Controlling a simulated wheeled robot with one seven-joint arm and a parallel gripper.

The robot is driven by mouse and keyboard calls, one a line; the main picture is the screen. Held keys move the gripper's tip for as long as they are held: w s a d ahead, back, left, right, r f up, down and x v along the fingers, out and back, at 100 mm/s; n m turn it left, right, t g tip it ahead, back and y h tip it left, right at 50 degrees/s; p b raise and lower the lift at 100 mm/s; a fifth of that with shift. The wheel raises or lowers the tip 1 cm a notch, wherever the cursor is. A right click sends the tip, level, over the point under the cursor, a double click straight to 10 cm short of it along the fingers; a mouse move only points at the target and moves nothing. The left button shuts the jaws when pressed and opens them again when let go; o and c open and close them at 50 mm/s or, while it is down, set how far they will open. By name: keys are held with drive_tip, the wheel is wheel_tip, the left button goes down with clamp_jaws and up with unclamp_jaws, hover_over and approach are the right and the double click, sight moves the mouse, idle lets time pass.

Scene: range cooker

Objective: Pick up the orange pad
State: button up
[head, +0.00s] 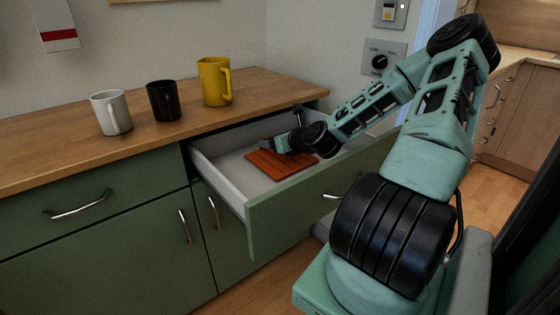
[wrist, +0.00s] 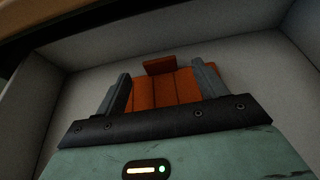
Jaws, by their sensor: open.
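The orange pad (head: 279,168) lies flat on the floor of an open drawer (head: 232,165) in the head view. It has dark grooves across it. It also shows in the wrist view (wrist: 165,88), between and beyond the fingers, with a small raised or separate orange piece at its far edge. My gripper (head: 268,143) is inside the drawer, low over the pad's far side. In the wrist view its two fingers (wrist: 160,86) stand apart, one toward each side of the pad. I cannot tell whether they touch it.
A white mug (head: 112,113), a black mug (head: 163,101) and a yellow mug (head: 214,82) stand on the wooden counter (head: 60,142) above. The drawer's grey walls and green front (head: 290,205) surround the gripper closely. Drawer floor around the pad is bare.

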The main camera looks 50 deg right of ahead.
drive_tip(key=b+x, duration=0.1)
drive_tip(key=x, duration=0.5)
drive_tip(key=shift+s+a+f, duration=0.1)
drive_tip(key=shift+f, duration=0.05)
drive_tip(key=c, duration=1.1)
